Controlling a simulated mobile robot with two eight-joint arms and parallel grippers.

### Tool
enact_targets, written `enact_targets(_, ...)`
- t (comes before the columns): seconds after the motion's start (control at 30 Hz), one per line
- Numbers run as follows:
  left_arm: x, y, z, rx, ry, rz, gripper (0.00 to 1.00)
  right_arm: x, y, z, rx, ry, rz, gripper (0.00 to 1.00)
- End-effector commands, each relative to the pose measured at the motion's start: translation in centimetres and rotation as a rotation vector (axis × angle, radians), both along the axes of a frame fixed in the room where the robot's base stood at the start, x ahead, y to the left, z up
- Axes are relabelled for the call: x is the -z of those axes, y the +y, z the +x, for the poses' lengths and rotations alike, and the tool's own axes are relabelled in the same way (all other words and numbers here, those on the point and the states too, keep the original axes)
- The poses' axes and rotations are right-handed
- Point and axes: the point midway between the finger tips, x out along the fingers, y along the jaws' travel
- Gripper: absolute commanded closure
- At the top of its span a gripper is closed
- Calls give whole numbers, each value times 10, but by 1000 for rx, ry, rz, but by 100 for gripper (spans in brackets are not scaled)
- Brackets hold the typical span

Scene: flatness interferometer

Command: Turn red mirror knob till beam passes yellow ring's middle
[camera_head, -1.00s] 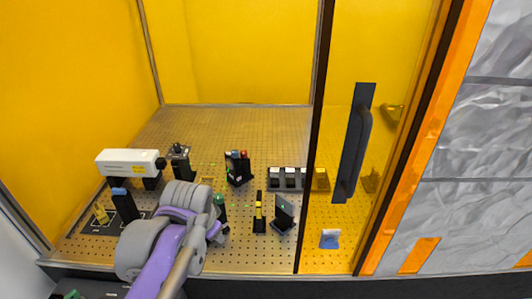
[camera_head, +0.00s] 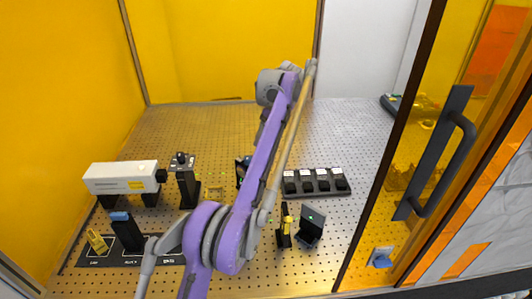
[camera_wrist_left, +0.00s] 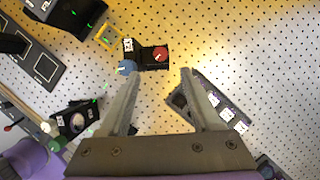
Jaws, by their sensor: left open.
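In the left wrist view a black mirror mount (camera_wrist_left: 146,57) carries a red knob (camera_wrist_left: 161,53) and a blue knob (camera_wrist_left: 127,67). A yellow square ring (camera_wrist_left: 108,36) stands beside it; it also shows in the head view (camera_head: 215,191). Short green beam marks show near the ring; I cannot tell whether the beam passes its middle. My left gripper (camera_wrist_left: 158,73) is open and empty, its fingertips just short of the mount, with the red knob beyond the gap between them. In the head view my left arm hides the gripper and most of the mount. My right gripper is not in view.
A second mount (camera_wrist_left: 75,120) with green and white knobs stands near my left arm. A black rack with white labels (camera_head: 317,183), a dark screen with a green spot (camera_head: 312,222) and a white laser box (camera_head: 122,177) stand on the perforated board. A door handle (camera_head: 437,150) is at the right.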

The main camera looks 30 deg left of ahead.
Motion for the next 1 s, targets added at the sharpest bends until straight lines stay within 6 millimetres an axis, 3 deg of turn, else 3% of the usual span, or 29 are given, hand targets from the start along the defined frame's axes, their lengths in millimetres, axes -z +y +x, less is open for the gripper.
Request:
enact_targets(0.17,15,6,1,7,8,3,36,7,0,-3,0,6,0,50)
enact_targets(0.6,87,34,8,7,4,3,36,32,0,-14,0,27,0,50)
enact_targets(1.0,100,41,10,7,3,3,36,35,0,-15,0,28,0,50)
